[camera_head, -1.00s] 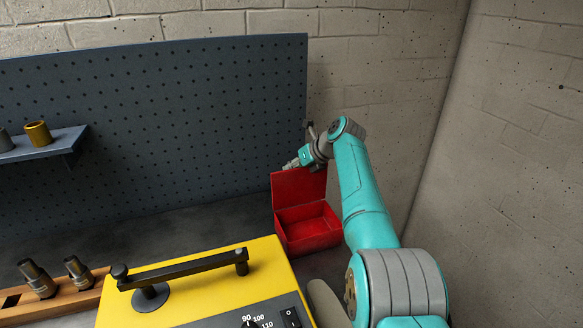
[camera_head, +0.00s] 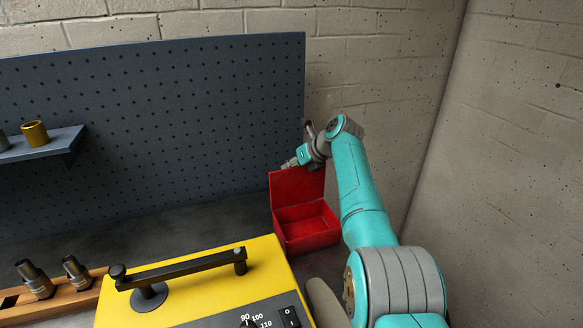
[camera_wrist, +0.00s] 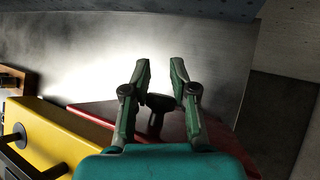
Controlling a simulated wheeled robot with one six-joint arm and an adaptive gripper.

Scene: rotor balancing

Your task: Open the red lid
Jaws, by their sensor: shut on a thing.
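The red box (camera_head: 308,238) sits on the bench, left of my arm in the head view. Its red lid (camera_head: 296,187) stands raised at the back, and the box's inside shows. My gripper (camera_head: 289,164) is at the lid's top edge. In the wrist view, the fingers of my gripper (camera_wrist: 162,70) are on either side of a dark handle (camera_wrist: 157,103) on the red lid (camera_wrist: 95,110). The gripper is shut on this handle. The exact finger contact is hard to make out.
A yellow machine (camera_head: 262,262) with a black bar stands in front, left of the box. A wooden rack (camera_head: 62,298) with metal parts is at the lower left. A blue pegboard (camera_head: 180,120) stands behind, with a shelf (camera_head: 50,146) at left. The wall is close on the right.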

